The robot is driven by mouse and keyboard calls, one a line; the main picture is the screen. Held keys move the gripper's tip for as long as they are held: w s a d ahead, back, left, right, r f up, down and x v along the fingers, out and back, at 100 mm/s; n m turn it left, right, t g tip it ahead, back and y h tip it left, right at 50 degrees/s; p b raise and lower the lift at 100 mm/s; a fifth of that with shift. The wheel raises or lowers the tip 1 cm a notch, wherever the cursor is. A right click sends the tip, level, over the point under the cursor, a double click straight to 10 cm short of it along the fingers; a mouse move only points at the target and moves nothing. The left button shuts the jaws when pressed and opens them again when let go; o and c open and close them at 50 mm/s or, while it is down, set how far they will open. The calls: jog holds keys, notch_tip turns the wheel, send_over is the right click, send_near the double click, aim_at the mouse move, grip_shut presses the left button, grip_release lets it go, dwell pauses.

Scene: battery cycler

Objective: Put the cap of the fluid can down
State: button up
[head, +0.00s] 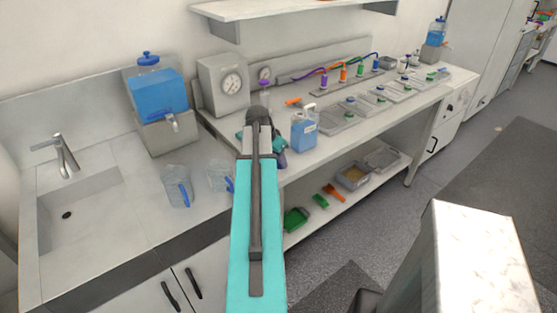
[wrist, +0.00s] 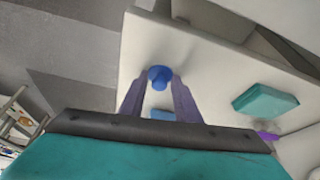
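The fluid can (head: 303,133) is a blue can with a pale top and a white label. It stands upright on the bench in the head view, just right of my gripper. No blue cap shows on its top there. In the wrist view a round blue cap (wrist: 160,73) sits between the tips of my purple fingers (wrist: 160,82), which appear closed on it. The pale bench surface lies behind it. A small blue patch (wrist: 162,115) shows between the fingers lower down; I cannot tell what it is. In the head view my arm hides most of my gripper (head: 281,158).
A teal block (wrist: 265,102) lies on the bench. Two clear jugs with blue handles, one on the left (head: 176,187) and one beside my arm (head: 219,177), stand near the sink (head: 70,208). Trays (head: 340,122) line the bench to the right. A lower shelf holds bins.

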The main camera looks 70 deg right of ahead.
jog(key=shift+o, duration=0.5)
jog(key=shift+r, duration=0.2)
jog(key=b+v, duration=0.2)
jog(key=v, duration=1)
jog(key=shift+s+f, duration=0.1)
jog(key=shift+s, duration=0.05)
dwell(0.7)
